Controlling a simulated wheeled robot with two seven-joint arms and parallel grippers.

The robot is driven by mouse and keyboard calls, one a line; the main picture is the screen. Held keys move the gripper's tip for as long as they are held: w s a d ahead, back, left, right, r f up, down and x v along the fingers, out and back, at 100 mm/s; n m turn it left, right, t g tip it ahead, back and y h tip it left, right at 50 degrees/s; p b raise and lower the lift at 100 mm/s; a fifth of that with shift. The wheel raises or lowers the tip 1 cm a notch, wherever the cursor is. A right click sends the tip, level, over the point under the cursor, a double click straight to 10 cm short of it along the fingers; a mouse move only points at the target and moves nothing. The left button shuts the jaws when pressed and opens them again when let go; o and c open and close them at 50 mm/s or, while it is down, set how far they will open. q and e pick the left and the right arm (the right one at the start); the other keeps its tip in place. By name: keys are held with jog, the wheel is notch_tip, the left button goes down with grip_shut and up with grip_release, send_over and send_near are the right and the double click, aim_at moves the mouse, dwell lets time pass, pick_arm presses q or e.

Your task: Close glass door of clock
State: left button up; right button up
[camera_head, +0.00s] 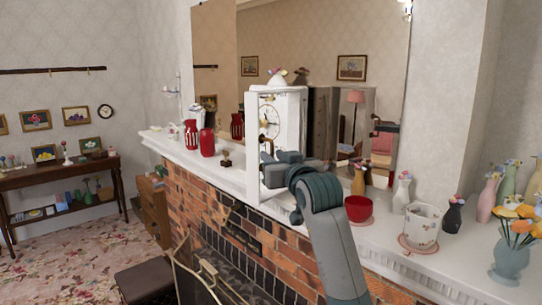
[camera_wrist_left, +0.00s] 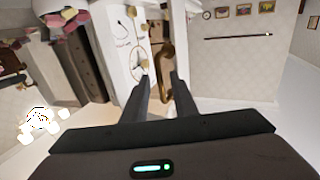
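The white clock (camera_head: 291,110) stands on the mantel, with its dial (camera_head: 269,122) facing front left. A tall narrow white panel (camera_head: 253,150) at its left front edge looks like the glass door swung out, seen nearly edge-on; the glass itself is hard to make out. My left gripper (camera_head: 268,172) is low in front of the clock, close to this panel. In the left wrist view its two fingers (camera_wrist_left: 160,88) are apart, pointing at the white clock front (camera_wrist_left: 122,48) and a brown curved part (camera_wrist_left: 166,55). Contact cannot be told. My right gripper is not in view.
Red vases (camera_head: 206,142) and a small brown object (camera_head: 226,158) stand left of the clock on the mantel (camera_head: 176,152). A red bowl (camera_head: 358,208), a white cup (camera_head: 422,224) and several vases stand to the right. A mirror (camera_head: 345,65) is behind.

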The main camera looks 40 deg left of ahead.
pick_arm(q)
jog(key=shift+d+r, duration=0.1)
jog(key=shift+s, duration=0.1)
grip_shut()
dwell(1.4)
